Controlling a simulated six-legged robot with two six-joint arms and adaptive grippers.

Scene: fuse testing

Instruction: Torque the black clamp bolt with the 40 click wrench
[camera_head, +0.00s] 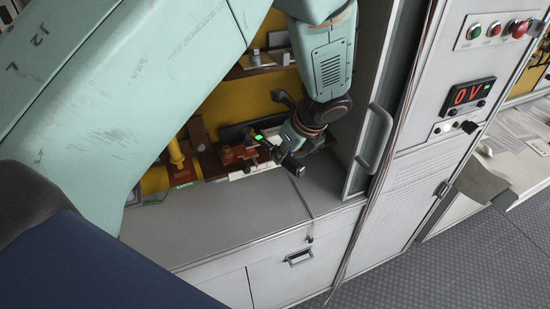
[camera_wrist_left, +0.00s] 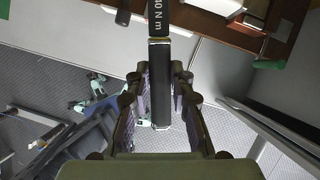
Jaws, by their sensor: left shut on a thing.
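My left gripper (camera_head: 285,154) is in the open bay above the grey counter, close to the fuse clamp fixture. In the left wrist view the gripper (camera_wrist_left: 160,80) is shut on the click wrench (camera_wrist_left: 160,95), a dark bar whose visible lettering ends in "0 N m". The wrench runs between the fingers toward the top edge, where its head is out of view. The reddish-brown clamp fixture (camera_head: 228,156) stands at the back of the counter, left of the gripper. The black clamp bolt cannot be made out, and wrench contact with it cannot be told. My right gripper is not in view.
The grey counter (camera_head: 220,215) is clear in front. A yellow post (camera_head: 176,152) and an "EARTH" label (camera_head: 183,184) are left of the fixture. An open cabinet door with a handle (camera_head: 376,137) and a control panel reading 0 V (camera_head: 470,94) stand at right. A thin cable (camera_head: 307,206) hangs over the counter edge.

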